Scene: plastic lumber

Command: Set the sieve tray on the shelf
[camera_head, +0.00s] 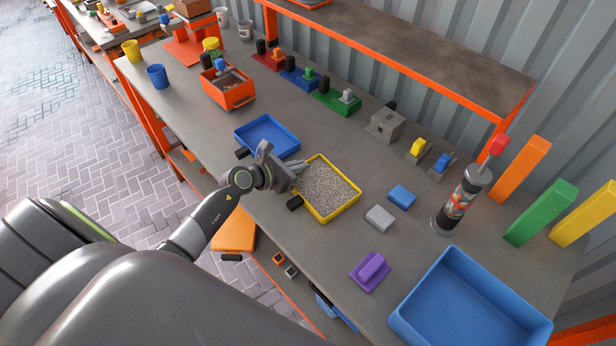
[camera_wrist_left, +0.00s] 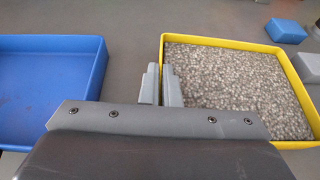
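A yellow-rimmed tray (camera_head: 331,209) full of grey granules sits near the front edge of the workbench; I take it as the sieve tray. My left gripper (camera_head: 296,168) is at the tray's left wall. In the left wrist view its fingers (camera_wrist_left: 162,86) are close together on either side of that wall, and appear shut on it. The shelf (camera_head: 400,48), grey with an orange edge, stands raised behind the bench. My right gripper is not visible.
A blue tray (camera_head: 250,126) lies just left of the gripper. Grey (camera_head: 380,217) and blue (camera_head: 402,196) blocks, a purple block (camera_head: 371,270), a blue bin (camera_head: 455,325) and a clear cylinder (camera_head: 460,203) stand to the right. The visible shelf top is mostly bare.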

